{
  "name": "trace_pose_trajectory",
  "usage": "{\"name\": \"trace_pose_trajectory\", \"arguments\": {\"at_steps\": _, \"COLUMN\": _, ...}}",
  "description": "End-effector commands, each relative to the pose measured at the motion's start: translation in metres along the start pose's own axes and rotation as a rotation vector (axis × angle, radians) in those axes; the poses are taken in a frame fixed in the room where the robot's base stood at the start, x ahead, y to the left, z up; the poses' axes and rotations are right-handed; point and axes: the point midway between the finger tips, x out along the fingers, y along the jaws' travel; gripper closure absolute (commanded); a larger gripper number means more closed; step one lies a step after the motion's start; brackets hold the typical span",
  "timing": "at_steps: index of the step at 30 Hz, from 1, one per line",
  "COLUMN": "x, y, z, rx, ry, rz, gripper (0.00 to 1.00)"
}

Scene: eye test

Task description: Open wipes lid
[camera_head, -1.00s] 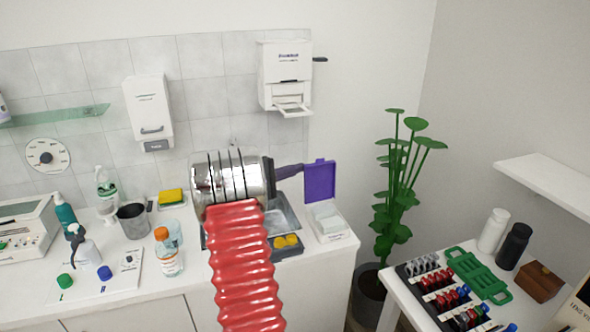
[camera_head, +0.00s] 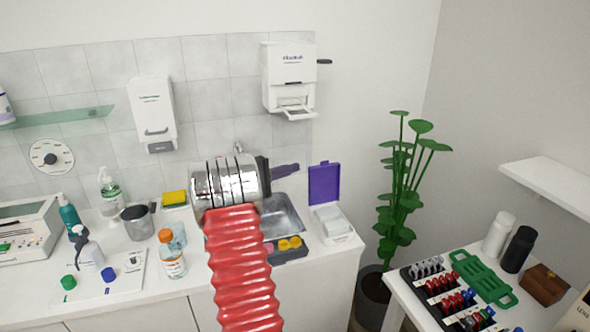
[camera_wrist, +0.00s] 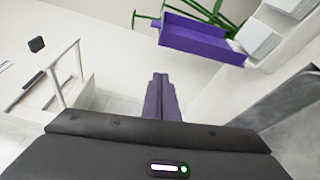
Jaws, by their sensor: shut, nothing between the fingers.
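The wipes box (camera_head: 334,238) is white and stands at the right end of the counter. Its purple lid (camera_head: 324,183) is open and stands upright at the back of the box, with white wipes showing below. The lid (camera_wrist: 200,38) and the white box (camera_wrist: 284,42) also show at the top right of the wrist view. My gripper (camera_head: 296,168) is just left of the lid, with a small gap between them in the head view. Its dark purple fingers (camera_wrist: 160,78) are together and empty in the wrist view.
A sink (camera_head: 284,214) and a dark tray with yellow items (camera_head: 290,243) are left of the box. A white dispenser (camera_head: 288,78) hangs on the wall above. A potted plant (camera_head: 397,220) stands right of the counter. An orange-capped bottle (camera_head: 172,262) stands farther left.

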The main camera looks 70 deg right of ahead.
Motion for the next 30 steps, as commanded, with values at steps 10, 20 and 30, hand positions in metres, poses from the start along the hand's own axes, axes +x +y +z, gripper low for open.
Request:
{"name": "trace_pose_trajectory", "arguments": {"at_steps": 10, "x": -0.057, "y": -0.002, "z": -0.002, "rx": -0.001, "ry": 0.006, "rz": 0.0, "gripper": 1.0}}
{"name": "trace_pose_trajectory", "arguments": {"at_steps": 20, "x": -0.079, "y": -0.002, "z": -0.002, "rx": 0.0, "ry": 0.005, "rz": 0.001, "gripper": 1.0}}
{"name": "trace_pose_trajectory", "arguments": {"at_steps": 30, "x": -0.079, "y": -0.002, "z": -0.002, "rx": 0.0, "ry": 0.007, "rz": 0.001, "gripper": 1.0}}
